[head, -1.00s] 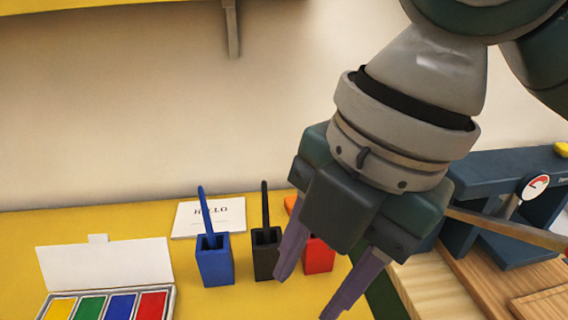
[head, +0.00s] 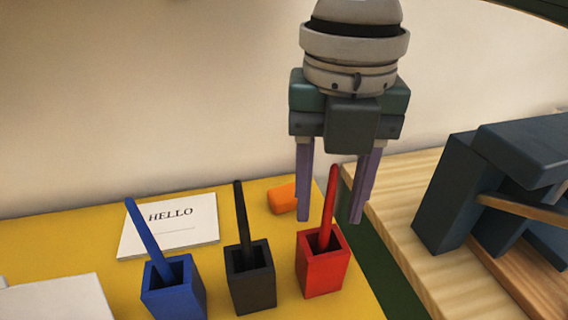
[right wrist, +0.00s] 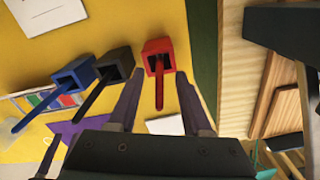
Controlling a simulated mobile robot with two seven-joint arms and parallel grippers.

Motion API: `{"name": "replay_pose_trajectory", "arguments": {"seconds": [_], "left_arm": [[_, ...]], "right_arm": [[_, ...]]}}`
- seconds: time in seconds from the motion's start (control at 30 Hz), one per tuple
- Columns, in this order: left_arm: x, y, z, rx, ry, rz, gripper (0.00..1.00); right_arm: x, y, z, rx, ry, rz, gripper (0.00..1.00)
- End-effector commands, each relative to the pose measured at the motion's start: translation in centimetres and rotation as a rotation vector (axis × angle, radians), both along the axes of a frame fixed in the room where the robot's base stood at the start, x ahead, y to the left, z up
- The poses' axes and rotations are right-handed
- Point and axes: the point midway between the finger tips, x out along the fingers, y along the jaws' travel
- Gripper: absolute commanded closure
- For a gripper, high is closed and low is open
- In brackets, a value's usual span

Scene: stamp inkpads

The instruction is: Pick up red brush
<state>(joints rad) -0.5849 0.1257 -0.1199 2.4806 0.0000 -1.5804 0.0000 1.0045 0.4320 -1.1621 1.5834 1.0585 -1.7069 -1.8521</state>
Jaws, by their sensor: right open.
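The red brush (head: 330,205) stands in a red square holder (head: 323,272), its handle pointing up and leaning slightly. My right gripper (head: 329,218) is open and empty, its two purple fingers pointing down on either side of the handle in the head view. In the right wrist view the red brush (right wrist: 159,92) rises from the red holder (right wrist: 157,48) between the fingertips, with space on both sides. My left gripper is not in view.
A black brush in a black holder (head: 251,285) and a blue brush in a blue holder (head: 174,295) stand to the left. A HELLO card (head: 170,238) and an orange block (head: 283,198) lie behind. A dark blue press-like structure (head: 450,195) stands on the wooden table at right.

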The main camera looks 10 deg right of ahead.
Motion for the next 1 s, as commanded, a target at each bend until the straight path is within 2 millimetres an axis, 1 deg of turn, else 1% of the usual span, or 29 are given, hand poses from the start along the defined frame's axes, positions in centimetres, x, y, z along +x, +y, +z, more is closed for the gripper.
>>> {"name": "replay_pose_trajectory", "arguments": {"seconds": [0.03, 0.13, 0.23, 0.43, 0.87, 1.0], "left_arm": [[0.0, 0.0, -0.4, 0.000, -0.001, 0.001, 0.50], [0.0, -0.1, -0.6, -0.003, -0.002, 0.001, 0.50], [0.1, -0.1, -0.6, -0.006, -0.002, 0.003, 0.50], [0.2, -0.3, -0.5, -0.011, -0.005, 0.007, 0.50], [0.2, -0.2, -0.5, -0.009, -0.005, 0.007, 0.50], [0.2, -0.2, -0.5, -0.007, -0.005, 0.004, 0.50]], "right_arm": [[-0.1, 0.0, -1.1, -0.001, 0.004, 0.000, 0.51], [-0.1, 0.0, -2.2, -0.002, 0.002, 0.001, 0.51], [-0.1, 0.0, -2.7, 0.000, 0.000, 0.001, 0.51], [0.0, 0.0, -2.6, 0.000, -0.001, 0.001, 0.52], [0.0, 0.0, -2.6, 0.000, -0.001, 0.000, 1.00], [0.0, 0.0, -2.6, 0.000, -0.001, 0.000, 1.00]]}}
